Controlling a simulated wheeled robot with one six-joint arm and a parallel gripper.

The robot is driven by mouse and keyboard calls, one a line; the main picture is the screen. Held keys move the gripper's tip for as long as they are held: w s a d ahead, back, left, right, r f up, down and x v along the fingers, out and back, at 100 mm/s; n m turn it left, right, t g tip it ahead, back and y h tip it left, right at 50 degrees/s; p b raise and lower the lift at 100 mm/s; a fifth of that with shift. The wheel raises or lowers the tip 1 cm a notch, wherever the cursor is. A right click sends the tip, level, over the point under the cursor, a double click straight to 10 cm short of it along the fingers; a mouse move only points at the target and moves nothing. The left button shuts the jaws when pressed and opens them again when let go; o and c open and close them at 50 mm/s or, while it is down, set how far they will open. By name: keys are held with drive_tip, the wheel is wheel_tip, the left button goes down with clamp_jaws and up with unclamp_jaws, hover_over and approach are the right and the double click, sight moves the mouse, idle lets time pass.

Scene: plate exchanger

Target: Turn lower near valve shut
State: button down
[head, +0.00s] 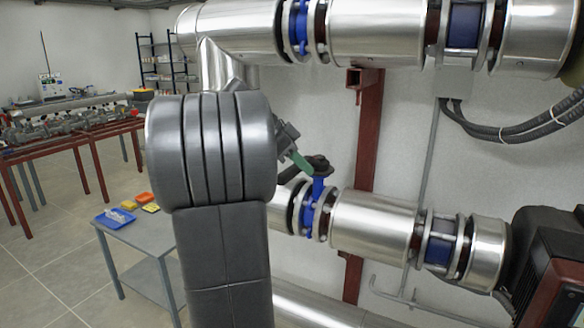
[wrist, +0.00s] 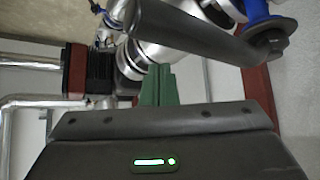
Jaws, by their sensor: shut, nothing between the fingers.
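The lower near valve (head: 318,198) is a blue valve between flanges in the lower steel pipe, with a dark lever on top. In the head view the lever runs left from its hub (head: 318,163) and is partly hidden behind my arm. In the wrist view the dark grey lever (wrist: 195,38) runs across the top, with the blue stem (wrist: 255,10) at its right end. My gripper (head: 301,160) has green fingers beside the lever near the hub. In the wrist view my gripper (wrist: 158,85) is shut and empty, below the lever; I cannot tell whether they touch.
An upper pipe (head: 375,30) with another blue valve (head: 299,28) runs above. A red post (head: 368,140) stands behind. A dark motor (head: 545,265) is at the right. A small table (head: 140,236) with coloured trays stands at the left, with open floor around it.

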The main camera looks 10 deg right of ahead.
drive_tip(key=w+a+r+p, duration=0.1)
drive_tip(key=w+a+r, duration=0.2)
drive_tip(key=r, duration=0.4)
drive_tip(key=shift+w+a+r, duration=0.2)
drive_tip(key=shift+a+r, duration=0.1)
drive_tip(key=shift+a, duration=0.5)
drive_tip(key=shift+f, duration=0.1)
drive_tip(key=f, duration=0.2)
drive_tip(key=s+d+f, duration=0.1)
drive_tip(key=f, duration=0.2)
drive_tip(key=d+f+b, duration=0.1)
drive_tip(key=f, duration=0.2)
drive_tip(key=shift+s+d, duration=0.2)
drive_tip(key=shift+s, duration=0.1)
